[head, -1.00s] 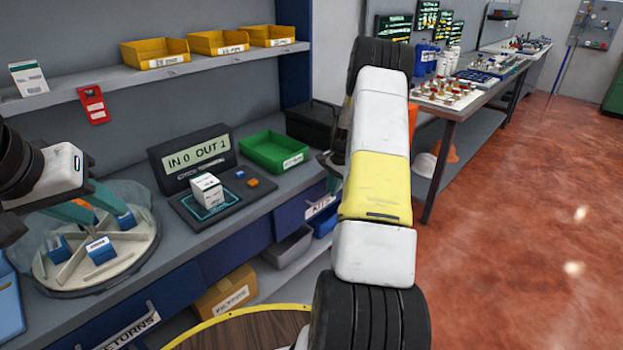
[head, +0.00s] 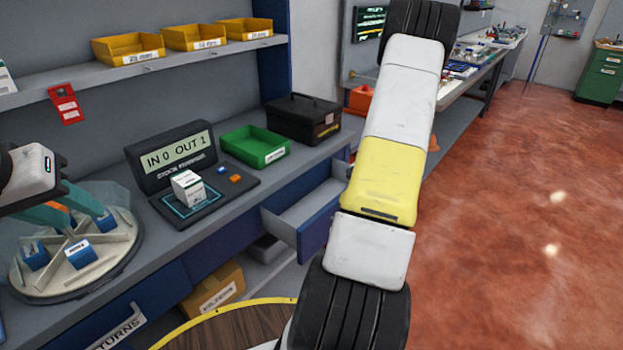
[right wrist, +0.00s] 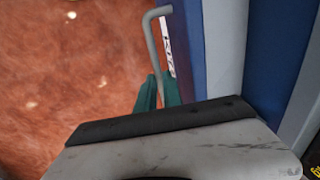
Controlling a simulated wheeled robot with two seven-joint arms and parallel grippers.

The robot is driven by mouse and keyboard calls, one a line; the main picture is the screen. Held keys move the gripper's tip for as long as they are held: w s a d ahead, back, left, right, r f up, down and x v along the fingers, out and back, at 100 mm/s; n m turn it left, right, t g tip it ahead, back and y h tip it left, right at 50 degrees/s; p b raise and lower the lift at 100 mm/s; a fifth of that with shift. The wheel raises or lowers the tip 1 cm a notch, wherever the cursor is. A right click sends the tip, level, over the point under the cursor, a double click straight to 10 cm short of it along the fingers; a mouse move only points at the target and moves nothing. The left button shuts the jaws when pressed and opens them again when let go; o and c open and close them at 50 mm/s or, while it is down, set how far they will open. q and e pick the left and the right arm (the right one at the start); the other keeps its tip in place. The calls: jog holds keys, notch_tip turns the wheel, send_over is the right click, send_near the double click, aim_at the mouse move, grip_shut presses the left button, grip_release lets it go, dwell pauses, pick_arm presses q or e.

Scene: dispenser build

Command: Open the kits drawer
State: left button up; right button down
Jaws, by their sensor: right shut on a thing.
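The kits drawer (head: 312,222) under the bench stands pulled out, its inside (head: 305,203) looking empty where it shows. In the right wrist view its blue front and pale label (right wrist: 166,45) are seen from close up, with the grey bar handle (right wrist: 152,40). My right gripper (right wrist: 158,92) is shut on the handle's lower part, its teal fingers partly hidden by the gripper body. In the head view my right arm hides this gripper. My left gripper (head: 72,207) is open, its teal fingers spread above the round tray (head: 120,250).
The round tray holds several blue items (head: 80,250). A white box (head: 187,187) sits on the counter pad before the IN 0 OUT 1 display (head: 178,155). A green bin (head: 255,146) and black case (head: 302,118) stand on the bench. Red floor right of my arm is clear.

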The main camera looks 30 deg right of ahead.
jog(key=s+d, duration=0.4)
jog(key=s, duration=0.6)
jog(key=shift+s+d, duration=0.3)
jog(key=shift+d, duration=0.05)
jog(key=c, duration=1.5)
grip_release()
notch_tip(320, 180, up, 8)
jog(key=s, duration=0.1)
jog(key=shift+s+d+f, duration=0.15)
jog(key=shift+d, duration=0.2)
